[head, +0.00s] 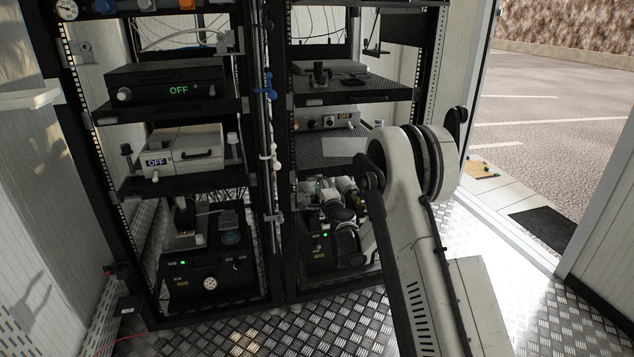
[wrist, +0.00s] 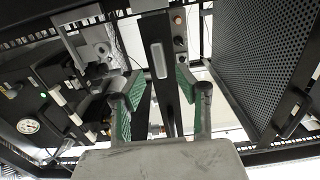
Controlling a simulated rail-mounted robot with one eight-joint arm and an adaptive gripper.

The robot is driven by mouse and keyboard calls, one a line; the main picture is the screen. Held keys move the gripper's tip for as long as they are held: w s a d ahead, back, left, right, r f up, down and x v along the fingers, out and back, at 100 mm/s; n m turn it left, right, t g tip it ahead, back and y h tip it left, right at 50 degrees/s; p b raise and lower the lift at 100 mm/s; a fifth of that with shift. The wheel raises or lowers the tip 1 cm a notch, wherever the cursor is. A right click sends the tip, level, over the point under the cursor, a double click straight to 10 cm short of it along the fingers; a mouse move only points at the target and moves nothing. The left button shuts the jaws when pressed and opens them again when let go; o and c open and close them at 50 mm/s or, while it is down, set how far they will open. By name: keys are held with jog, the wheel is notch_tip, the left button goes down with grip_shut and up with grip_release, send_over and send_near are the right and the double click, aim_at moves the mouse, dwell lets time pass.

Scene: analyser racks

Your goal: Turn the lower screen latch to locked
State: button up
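In the wrist view, my gripper (wrist: 160,88) is open, with green pads on both fingers and a gap between them. A dark bar with a pale grey elongated handle (wrist: 158,60) shows beyond the gap, in line with it; it may be the lower screen latch, but I cannot tell for sure, nor its setting. No contact with it is visible. A dark perforated screen (wrist: 268,58) stands to the right of the fingers. In the head view, my arm reaches into the lower part of the right rack and largely hides my gripper.
A unit with a round gauge (wrist: 28,126) is left of the fingers in the wrist view. In the head view, the left rack holds boxes reading OFF (head: 178,90). Rack posts and shelves crowd the arm's end. The metal floor (head: 270,335) in front is clear.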

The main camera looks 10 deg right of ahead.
jog(key=s, duration=0.7)
jog(key=shift+s+d, duration=0.15)
jog(key=s+a+r+n+g+y, duration=0.1)
jog(key=s+a+r+n+y, duration=0.35)
jog(key=r, duration=0.75)
jog(key=s+a+r+n+g, duration=0.2)
jog(key=s+a+r+n, duration=0.1)
jog(key=s, duration=0.3)
jog(key=s+a+r+n+g, duration=0.1)
jog(key=s+a+r+n, duration=0.15)
jog(key=s, duration=0.45)
jog(key=s+d+f+n+g+h, duration=0.2)
jog(key=s+n, duration=0.1)
jog(key=s, duration=0.8)
jog(key=s+d+f+n+g+h, duration=0.1)
jog(key=s+d+n+g, duration=0.15)
jog(key=s, duration=0.95)
jog(key=s+d+f+n+g+h, duration=0.1)
jog(key=s+f+n+g+h, duration=0.1)
jog(key=s, duration=0.9)
notch_tip(320, 180, up, 16)
jog(key=p, duration=1.6)
jog(key=shift+s, duration=0.3)
